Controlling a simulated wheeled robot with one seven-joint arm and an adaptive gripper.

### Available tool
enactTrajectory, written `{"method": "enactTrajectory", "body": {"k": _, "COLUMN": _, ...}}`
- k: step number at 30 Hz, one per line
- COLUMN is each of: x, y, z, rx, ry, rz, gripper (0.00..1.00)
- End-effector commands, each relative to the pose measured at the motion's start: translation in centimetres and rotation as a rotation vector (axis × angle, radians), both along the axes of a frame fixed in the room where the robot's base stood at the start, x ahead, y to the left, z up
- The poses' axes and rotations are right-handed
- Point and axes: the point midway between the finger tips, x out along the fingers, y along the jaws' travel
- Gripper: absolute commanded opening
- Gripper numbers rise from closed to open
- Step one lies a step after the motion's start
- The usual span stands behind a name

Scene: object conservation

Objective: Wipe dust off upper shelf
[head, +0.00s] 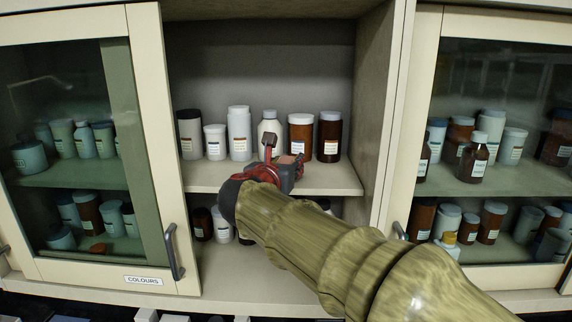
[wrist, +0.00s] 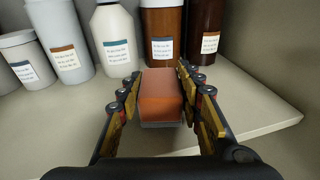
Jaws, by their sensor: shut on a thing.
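My gripper (wrist: 157,97) is shut on an orange-brown block with a grey underside (wrist: 161,98), held between its two fingers. The block also shows small at the gripper's end in the head view (head: 287,160). The upper shelf (head: 330,180) is a pale board inside the open middle cabinet. My gripper is at the shelf's front edge, in front of the bottles. In the wrist view the block is just over or on the shelf (wrist: 262,108); I cannot tell if it touches. No dust can be made out.
Several bottles line the upper shelf's back, including a white bottle (wrist: 117,38), a brown jar (head: 300,135) and a darker brown jar (head: 329,137). More jars stand on the lower shelf. Glazed doors flank the opening; the left one (head: 149,150) has a handle. The shelf's front right is clear.

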Motion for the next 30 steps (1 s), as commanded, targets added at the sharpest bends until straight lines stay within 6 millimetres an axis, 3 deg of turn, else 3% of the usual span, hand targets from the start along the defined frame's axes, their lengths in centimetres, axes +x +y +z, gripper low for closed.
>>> {"method": "enactTrajectory", "body": {"k": 10, "x": -0.1, "y": -2.9, "z": -0.4, "rx": -0.002, "ry": 0.007, "rz": -0.006, "gripper": 0.15}}
{"method": "enactTrajectory", "body": {"k": 20, "x": -0.1, "y": -4.2, "z": -0.4, "rx": -0.002, "ry": 0.008, "rz": -0.006, "gripper": 0.15}}
{"method": "enactTrajectory", "body": {"k": 30, "x": -0.2, "y": -6.8, "z": -0.2, "rx": -0.001, "ry": 0.006, "rz": -0.005, "gripper": 0.15}}
